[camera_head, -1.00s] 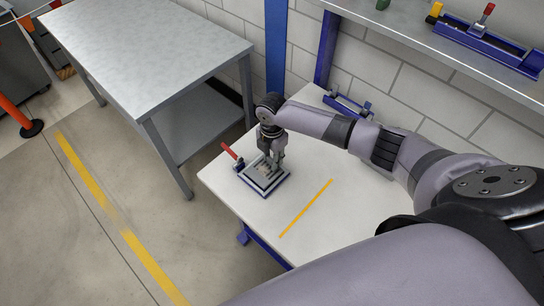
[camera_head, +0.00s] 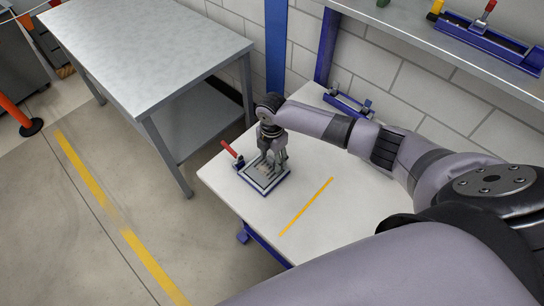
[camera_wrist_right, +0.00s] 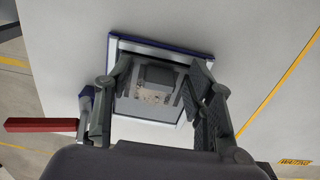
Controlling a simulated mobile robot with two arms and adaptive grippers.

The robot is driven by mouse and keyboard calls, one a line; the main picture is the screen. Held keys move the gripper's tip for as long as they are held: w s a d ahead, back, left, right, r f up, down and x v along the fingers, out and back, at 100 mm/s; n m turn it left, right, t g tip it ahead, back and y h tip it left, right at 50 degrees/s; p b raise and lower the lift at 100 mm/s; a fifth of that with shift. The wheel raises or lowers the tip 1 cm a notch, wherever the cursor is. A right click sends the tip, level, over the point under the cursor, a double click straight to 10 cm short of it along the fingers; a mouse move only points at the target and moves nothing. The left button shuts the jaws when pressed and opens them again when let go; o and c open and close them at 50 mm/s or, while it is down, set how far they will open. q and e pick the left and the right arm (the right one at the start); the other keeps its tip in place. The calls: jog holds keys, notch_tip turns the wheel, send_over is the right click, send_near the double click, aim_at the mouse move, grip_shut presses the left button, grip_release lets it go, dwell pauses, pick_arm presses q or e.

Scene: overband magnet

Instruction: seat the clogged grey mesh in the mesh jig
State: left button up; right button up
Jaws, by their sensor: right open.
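The mesh jig (camera_head: 276,187) is a blue-edged plate on the white table, with a red-handled clamp (camera_head: 229,149) at its left corner. The grey mesh (camera_wrist_right: 148,97), speckled with beige clogging and with a grey block on it, lies in the jig frame in the right wrist view. It looks flat there, but its edges are partly hidden by the fingers, so I cannot tell if it sits fully down. My right gripper (camera_head: 272,162) points down just above it, open, its fingers (camera_wrist_right: 158,100) on either side of the mesh's block. My left gripper is not in view.
The white table (camera_head: 335,215) has a yellow line and free room right of the jig. A blue fixture (camera_head: 348,105) stands at its back. A shelf (camera_head: 440,45) with a blue clamp fixture is above. A grey metal table (camera_head: 150,45) stands to the left.

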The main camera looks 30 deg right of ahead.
notch_tip(320, 180, up, 12)
dwell(0.4)
jog(key=o, duration=1)
notch_tip(320, 180, up, 9)
jog(key=p, duration=0.9)
dwell(0.4)
